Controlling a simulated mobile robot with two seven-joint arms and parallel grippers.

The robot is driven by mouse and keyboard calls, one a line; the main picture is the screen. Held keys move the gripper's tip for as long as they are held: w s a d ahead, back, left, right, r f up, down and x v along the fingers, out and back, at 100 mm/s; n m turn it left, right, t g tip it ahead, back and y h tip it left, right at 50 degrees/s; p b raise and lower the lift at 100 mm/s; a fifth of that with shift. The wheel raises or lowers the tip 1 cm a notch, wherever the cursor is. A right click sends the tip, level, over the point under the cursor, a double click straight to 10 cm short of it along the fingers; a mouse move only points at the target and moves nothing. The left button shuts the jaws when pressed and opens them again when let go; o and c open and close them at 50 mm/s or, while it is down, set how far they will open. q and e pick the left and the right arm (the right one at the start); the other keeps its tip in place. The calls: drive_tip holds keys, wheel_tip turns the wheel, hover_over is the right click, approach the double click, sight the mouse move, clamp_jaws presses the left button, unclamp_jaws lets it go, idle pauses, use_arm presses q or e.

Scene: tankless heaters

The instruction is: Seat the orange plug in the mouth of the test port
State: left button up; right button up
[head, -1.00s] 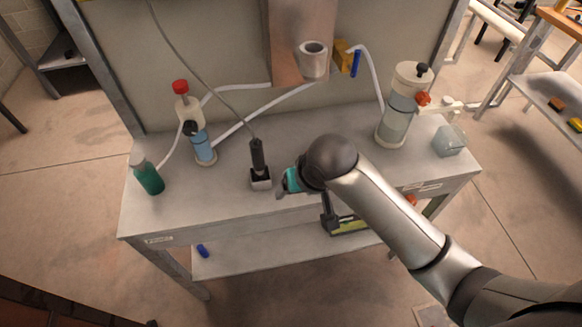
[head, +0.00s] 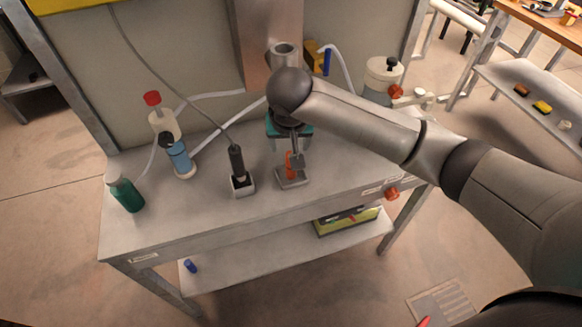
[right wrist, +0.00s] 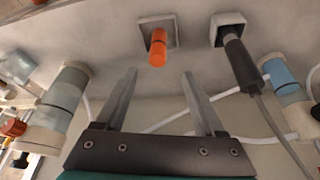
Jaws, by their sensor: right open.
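The orange plug (head: 289,163) stands upright on a small square grey holder (head: 293,180) on the bench. The plug also shows in the right wrist view (right wrist: 158,48). My right gripper (head: 292,151) is over the bench by the plug. In the right wrist view its two fingers (right wrist: 159,74) are apart and empty, with the plug beyond the fingertips and between their lines. A short grey cylinder with a round open mouth (head: 284,52) on the copper-coloured panel may be the test port; my arm partly covers it. My left gripper is not in view.
A black handheld probe (head: 237,162) with a cable stands in a square holder left of the plug. A blue-and-white filter (head: 179,158) and a green bottle (head: 125,194) stand farther left. A white canister (head: 382,78) is behind my arm. The bench's front strip is clear.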

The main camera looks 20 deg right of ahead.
drive_tip(key=b+x, duration=0.1)
drive_tip(key=x, duration=0.3)
drive_tip(key=b+x, duration=0.1)
drive_tip(key=x, duration=0.4)
drive_tip(key=shift+w+d+f+b, duration=0.15)
drive_tip(key=shift+d+b, duration=0.1)
drive_tip(key=shift+b, duration=0.05)
clamp_jaws()
idle(0.3)
